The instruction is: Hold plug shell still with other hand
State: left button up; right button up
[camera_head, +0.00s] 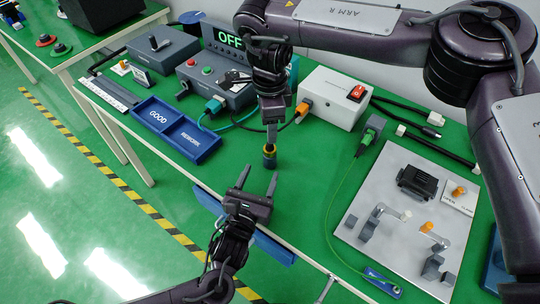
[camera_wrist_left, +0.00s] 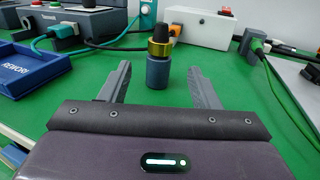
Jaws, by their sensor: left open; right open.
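The plug shell (camera_head: 269,158) is a small upright cylinder on the green table, with a blue-grey lower body and a gold ring. In the left wrist view the plug shell (camera_wrist_left: 158,72) stands upright ahead, between the lines of my fingers, with a black part above the ring. My left gripper (camera_head: 257,179) is open and empty at the table's front edge, its fingers pointing at the shell from the near side, apart from it. My right gripper (camera_head: 271,138) comes down from above, its fingertips at the shell's top; its fingers overlap in view, and contact cannot be told.
A blue tray (camera_head: 176,127) marked GOOD and REWORK lies left. A control box (camera_head: 215,85) with an OFF display and a white box (camera_head: 333,97) with a red switch stand behind. A grey fixture plate (camera_head: 400,250) is at right. A green cable (camera_head: 335,195) crosses the table between.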

aim_at(268, 157)
pick_arm(q)
jog(key=x, duration=0.7)
grip_shut()
dwell(0.3)
